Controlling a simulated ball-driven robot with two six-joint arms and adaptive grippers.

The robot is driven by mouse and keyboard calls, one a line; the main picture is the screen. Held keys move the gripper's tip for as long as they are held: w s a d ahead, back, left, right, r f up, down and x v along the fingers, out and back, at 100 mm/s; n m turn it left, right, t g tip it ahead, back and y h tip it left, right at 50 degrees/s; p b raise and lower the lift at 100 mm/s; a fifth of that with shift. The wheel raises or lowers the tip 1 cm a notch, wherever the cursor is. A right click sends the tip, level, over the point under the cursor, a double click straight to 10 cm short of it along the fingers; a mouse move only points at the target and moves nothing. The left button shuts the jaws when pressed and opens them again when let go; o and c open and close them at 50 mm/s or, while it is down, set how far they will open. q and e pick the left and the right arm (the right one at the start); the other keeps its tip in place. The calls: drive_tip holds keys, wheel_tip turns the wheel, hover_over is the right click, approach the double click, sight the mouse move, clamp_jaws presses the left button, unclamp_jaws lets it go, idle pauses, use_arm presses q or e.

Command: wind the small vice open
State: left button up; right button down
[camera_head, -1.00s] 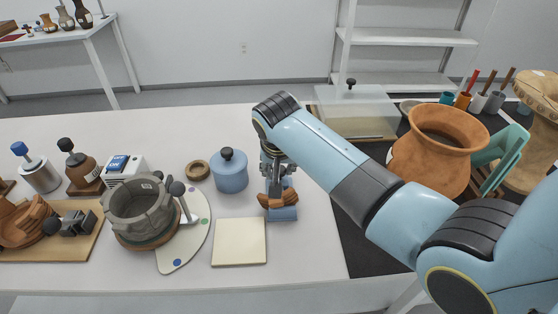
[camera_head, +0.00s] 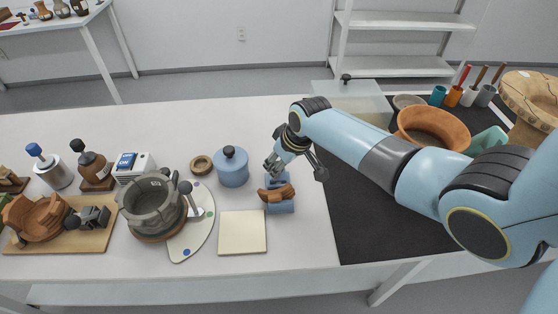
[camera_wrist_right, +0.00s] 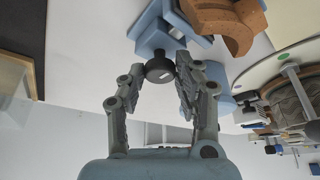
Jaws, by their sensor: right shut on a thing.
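The small vice (camera_head: 281,207) is light blue and stands near the right end of the white table, with a curved brown sherd (camera_head: 276,193) at its jaws. In the right wrist view the vice (camera_wrist_right: 152,40) is at the top, with the sherd (camera_wrist_right: 228,20) beside it. The vice's black round knob (camera_wrist_right: 160,70) sits between my right fingertips. My right gripper (camera_head: 295,165) is at the far side of the vice, tilted, shut on the knob. The head view does not show the knob clearly. My left gripper is not in view.
A blue lidded jar (camera_head: 231,168) stands left of the vice. A cream square tile (camera_head: 242,232) lies in front, beside a palette (camera_head: 190,240) and a grey pot (camera_head: 150,203). A dark mat (camera_head: 375,215) lies on the right under my arm, with a terracotta pot (camera_head: 433,127) behind.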

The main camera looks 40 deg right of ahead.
drive_tip(key=shift+n, duration=0.5)
drive_tip(key=c, duration=0.9)
unclamp_jaws()
drive_tip(key=shift+c, duration=0.2)
drive_tip(key=v, duration=1.2)
drive_tip(key=shift+d, duration=0.3)
drive_tip(key=shift+f, duration=0.1)
